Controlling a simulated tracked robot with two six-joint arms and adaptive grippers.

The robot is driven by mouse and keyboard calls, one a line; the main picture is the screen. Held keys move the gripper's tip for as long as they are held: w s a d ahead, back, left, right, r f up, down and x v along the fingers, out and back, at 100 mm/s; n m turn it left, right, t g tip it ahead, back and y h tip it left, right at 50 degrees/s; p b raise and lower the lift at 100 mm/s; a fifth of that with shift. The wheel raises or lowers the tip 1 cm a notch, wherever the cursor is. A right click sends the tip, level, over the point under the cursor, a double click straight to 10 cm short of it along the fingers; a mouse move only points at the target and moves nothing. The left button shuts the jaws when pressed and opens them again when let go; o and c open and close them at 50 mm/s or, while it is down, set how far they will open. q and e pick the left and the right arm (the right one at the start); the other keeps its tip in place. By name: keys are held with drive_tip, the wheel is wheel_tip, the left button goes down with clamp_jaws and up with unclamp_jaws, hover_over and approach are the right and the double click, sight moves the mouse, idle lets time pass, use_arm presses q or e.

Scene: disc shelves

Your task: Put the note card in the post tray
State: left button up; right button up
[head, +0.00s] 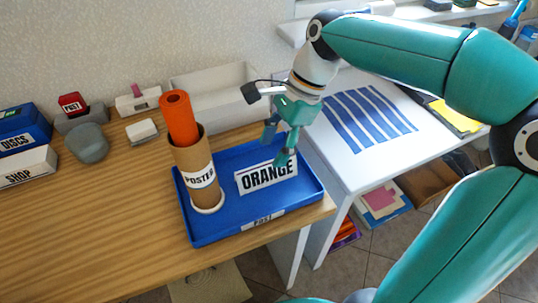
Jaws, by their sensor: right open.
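The note card (266,177), white with the black word ORANGE, is at the blue post tray (235,229) and looks roughly upright. It appears to be inside the tray, in its right half. The tray has a POST label on its front edge. My right gripper (277,147) is open, just above and behind the card's top edge. One fingertip overlaps the card's top in the picture, and I cannot tell whether they touch. My left gripper is not in view.
A cardboard tube (194,168) labelled POSTER, with an orange roll (179,119) in it, stands in the tray's left part. A white bin (212,92) is behind. A grey bowl (87,142) and a SHOP box (26,170) are left. The wooden table's front left is clear.

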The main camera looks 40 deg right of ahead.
drive_tip(key=p+v, duration=0.1)
drive_tip(key=v, duration=0.5)
drive_tip(key=shift+d, duration=0.1)
